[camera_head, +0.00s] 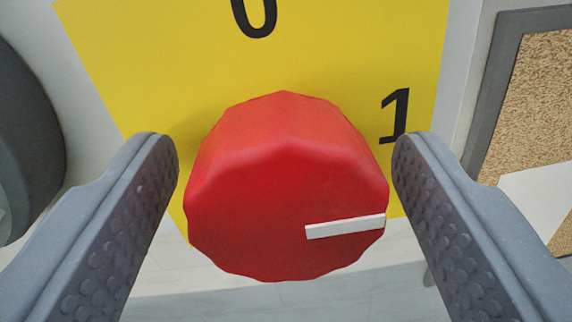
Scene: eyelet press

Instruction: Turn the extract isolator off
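The extract isolator is a red scalloped knob (270,190) on a yellow plate (330,50) in the head camera view. A white pointer bar (345,227) on the knob's face points right and slightly up, on the side of the black "1" (395,115). A black "0" (255,15) is at the top of the plate. My gripper (285,160) is open, with one grey finger on each side of the knob. A gap shows between the left finger and the knob; the right finger is very close to it, and I cannot tell whether it touches.
A dark rounded object (25,140) is at the left edge. A cork board (540,105) with a grey frame and a white sheet is at the right. Pale floor or wall shows below the plate.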

